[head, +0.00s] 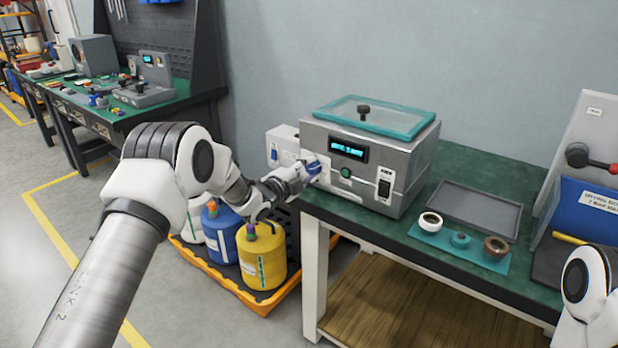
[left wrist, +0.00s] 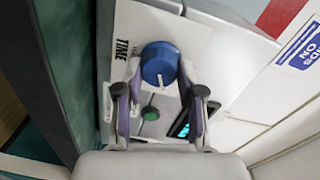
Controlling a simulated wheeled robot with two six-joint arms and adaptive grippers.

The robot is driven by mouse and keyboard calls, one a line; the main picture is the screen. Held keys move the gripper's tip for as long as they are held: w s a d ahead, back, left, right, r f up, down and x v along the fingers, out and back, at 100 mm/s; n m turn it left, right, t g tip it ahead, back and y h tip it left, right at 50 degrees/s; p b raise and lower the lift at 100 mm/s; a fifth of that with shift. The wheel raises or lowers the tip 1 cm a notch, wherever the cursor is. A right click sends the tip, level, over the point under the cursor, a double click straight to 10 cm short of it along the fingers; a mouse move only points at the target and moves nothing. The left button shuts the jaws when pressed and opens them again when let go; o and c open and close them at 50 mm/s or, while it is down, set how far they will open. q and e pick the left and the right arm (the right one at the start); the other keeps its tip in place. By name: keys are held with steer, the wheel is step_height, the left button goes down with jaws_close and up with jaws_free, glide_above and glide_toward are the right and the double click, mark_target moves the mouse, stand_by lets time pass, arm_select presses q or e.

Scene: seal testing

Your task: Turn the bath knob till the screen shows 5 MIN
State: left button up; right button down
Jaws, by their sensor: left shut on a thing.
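The bath (head: 395,175) is a grey metal box with a teal-rimmed lid (head: 375,115), standing at the left end of the green-topped bench. Its screen (head: 348,149) is lit with cyan characters too small to read. The blue bath knob (left wrist: 160,63) has a white pointer line and sits beside a TIME label (left wrist: 122,48). My left gripper (head: 312,168) is at the left of the bath's front. In the left wrist view, its fingers (left wrist: 160,80) are closed on the knob from both sides. In the head view the gripper mostly hides the knob. My right gripper is out of view.
Coloured jugs (head: 262,258) stand on a floor pallet below my left arm.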

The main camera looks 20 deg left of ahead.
arm_select(q)
steer(key=shift+f+m+b, duration=0.2)
steer(key=shift+m+b, duration=0.55)
steer(key=shift+m, duration=0.15)
steer(key=m+b, duration=0.6)
steer(key=shift+y+b, duration=0.3)
steer(key=shift+r+m+b, duration=0.1)
steer(key=shift+m+b, duration=0.8)
steer(key=shift+b, duration=0.1)
steer(key=shift+r+m+b, duration=0.2)
steer(key=shift+m+b, duration=0.2)
steer(key=shift+b, duration=0.05)
steer(key=shift+w, duration=0.1)
steer(key=o, duration=1.2)
steer(key=shift+a, duration=0.1)
steer(key=shift+c, duration=0.2)
steer(key=shift+f, duration=0.15)
